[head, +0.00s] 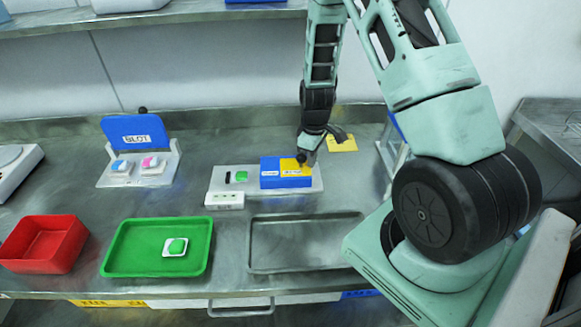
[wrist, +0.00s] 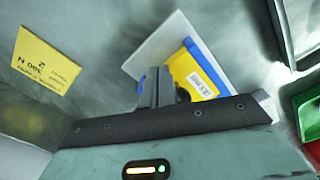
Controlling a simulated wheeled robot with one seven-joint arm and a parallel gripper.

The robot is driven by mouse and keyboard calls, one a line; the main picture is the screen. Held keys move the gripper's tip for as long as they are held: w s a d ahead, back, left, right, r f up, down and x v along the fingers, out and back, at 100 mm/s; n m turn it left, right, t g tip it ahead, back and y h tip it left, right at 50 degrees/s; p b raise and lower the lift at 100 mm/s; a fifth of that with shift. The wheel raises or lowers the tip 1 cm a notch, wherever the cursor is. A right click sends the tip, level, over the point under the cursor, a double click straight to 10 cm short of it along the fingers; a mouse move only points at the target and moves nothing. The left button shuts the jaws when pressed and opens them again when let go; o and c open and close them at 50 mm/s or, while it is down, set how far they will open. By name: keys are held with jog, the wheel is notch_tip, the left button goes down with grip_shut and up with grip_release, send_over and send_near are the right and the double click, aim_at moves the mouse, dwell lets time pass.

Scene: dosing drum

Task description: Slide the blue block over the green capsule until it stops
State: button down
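The dosing device has a white base plate (head: 228,187), also visible in the wrist view (wrist: 172,40). The green capsule (head: 241,176) lies uncovered on its left part, next to a small dark piece. The blue block (head: 270,171) sits right of the capsule, apart from it. A yellow-topped part (head: 294,167) with a labelled blue front adjoins the block on the right; its yellow face shows in the wrist view (wrist: 190,72). My gripper (head: 305,156) is at the yellow part's rear right, beside a small dark knob. Its fingers (wrist: 157,88) look close together; their grip is unclear.
A green tray (head: 120,250) holds a green-and-white piece (head: 175,247). A red bin (head: 72,245) stands left and an empty metal tray (head: 262,262) in front. The BLOT stand (head: 140,128) is behind left. A yellow note (head: 342,143) lies behind my gripper.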

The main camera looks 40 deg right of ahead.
aim_at(271, 168)
jog(key=shift+w+a+p, duration=0.15)
jog(key=shift+w+a, duration=1.2)
jog(key=shift+a, duration=0.45)
jog(key=shift+w+a+p, duration=0.2)
jog(key=shift+w+a, duration=1.2)
jog(key=shift+a, duration=0.45)
jog(key=shift+w+a+p, duration=0.15)
jog(key=shift+w+a, duration=1.2)
jog(key=shift+a, duration=0.45)
jog(key=shift+d, duration=0.15)
jog(key=shift+s+d, duration=0.5)
notch_tip(271, 168, up, 8)
jog(key=p, duration=0.5)
